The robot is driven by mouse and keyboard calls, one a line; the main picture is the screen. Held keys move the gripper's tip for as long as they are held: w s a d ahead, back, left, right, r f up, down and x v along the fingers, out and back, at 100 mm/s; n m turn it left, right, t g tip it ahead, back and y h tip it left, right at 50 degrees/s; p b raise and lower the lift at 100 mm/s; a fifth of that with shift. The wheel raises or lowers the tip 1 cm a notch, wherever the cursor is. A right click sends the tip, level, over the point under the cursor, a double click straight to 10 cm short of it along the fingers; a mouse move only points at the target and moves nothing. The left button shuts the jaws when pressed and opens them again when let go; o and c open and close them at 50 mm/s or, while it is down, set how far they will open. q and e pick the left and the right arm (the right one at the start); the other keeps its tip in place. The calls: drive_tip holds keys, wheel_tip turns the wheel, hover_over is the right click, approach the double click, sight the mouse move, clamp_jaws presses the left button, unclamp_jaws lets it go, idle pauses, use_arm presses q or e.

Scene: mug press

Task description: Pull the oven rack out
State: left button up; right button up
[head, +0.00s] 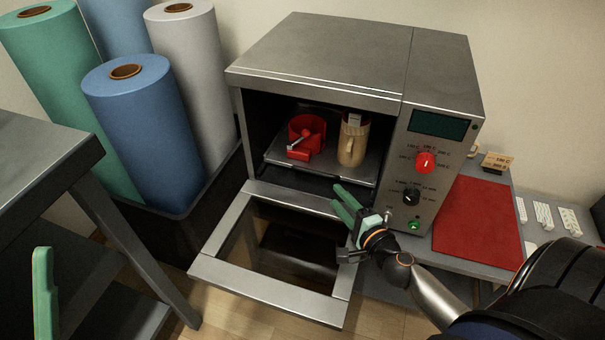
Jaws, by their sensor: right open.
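The oven (320,60) is a grey metal box with its door (265,290) folded down open. The oven rack (322,174) is a flat grey plate inside the cavity. A red clamp-like piece (306,136) and a tan mug (352,141) stand on it. My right gripper (342,207) has green fingers, open and empty, over the right side of the door, in front of and below the rack's front right corner. It looks apart from the rack. Only one green finger of my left gripper (43,295) shows at the lower left edge, so its opening is hidden.
The oven's control panel with red knob (425,162) stands right of the cavity. A red mat (478,222) lies on the table at right. Large rolls (145,125) stand in a dark bin at left. A dark table (45,170) fills the left edge.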

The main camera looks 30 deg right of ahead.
sight(316, 173)
drive_tip(key=shift+w, duration=0.45)
drive_tip(key=w, duration=0.3)
drive_tip(key=w+f+b, duration=0.1)
drive_tip(key=w, duration=0.3)
drive_tip(key=w+b, duration=0.1)
drive_tip(key=w, duration=0.3)
drive_tip(key=shift+d+f, duration=0.3)
drive_tip(key=shift+d, duration=0.1)
drive_tip(key=shift+c, duration=0.3)
clamp_jaws()
